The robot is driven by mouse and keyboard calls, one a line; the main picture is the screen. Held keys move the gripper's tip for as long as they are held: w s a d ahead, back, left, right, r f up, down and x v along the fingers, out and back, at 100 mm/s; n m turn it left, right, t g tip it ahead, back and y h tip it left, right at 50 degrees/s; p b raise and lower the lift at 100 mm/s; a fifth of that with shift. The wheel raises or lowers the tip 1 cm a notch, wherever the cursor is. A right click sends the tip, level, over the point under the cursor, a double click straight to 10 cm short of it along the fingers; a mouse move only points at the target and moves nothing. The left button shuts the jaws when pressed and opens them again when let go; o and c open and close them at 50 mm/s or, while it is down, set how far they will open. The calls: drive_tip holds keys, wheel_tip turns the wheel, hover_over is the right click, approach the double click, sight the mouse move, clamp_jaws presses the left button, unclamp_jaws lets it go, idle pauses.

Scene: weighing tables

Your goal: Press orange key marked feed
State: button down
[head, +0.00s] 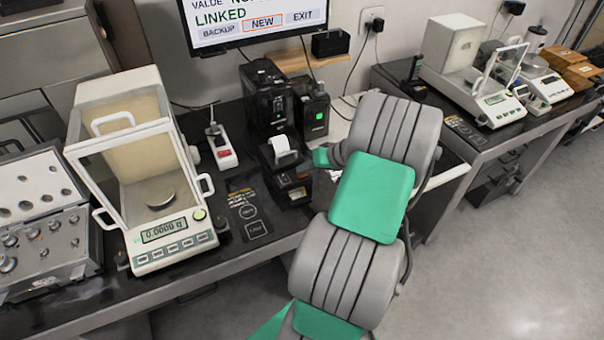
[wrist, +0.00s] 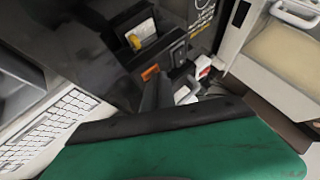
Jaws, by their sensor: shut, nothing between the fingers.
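The orange key (wrist: 150,72) shows in the wrist view as a small bright patch on the front of a black printer (wrist: 165,55). Its lettering is too small to read. In the head view the printer (head: 290,185) stands on the table with white paper (head: 283,151) coming from its top; I cannot make out the orange key there. My gripper (wrist: 152,92) is shut and empty, its dark tip just below the key in the wrist view; I cannot tell whether they touch. In the head view my arm hides most of the gripper.
A balance (head: 165,195) reading 0.0000 g stands left of the printer. A power strip (head: 222,148) with a red switch lies between them. A black device with a green light (head: 316,112) stands behind. A keyboard (wrist: 65,125) shows at left in the wrist view.

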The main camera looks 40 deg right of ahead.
sight(305, 175)
drive_tip(key=shift+r+p, duration=0.55)
drive_tip(key=shift+r, duration=0.25)
wheel_tip(305, 175, up, 5)
drive_tip(key=p, duration=0.3)
idle(0.6)
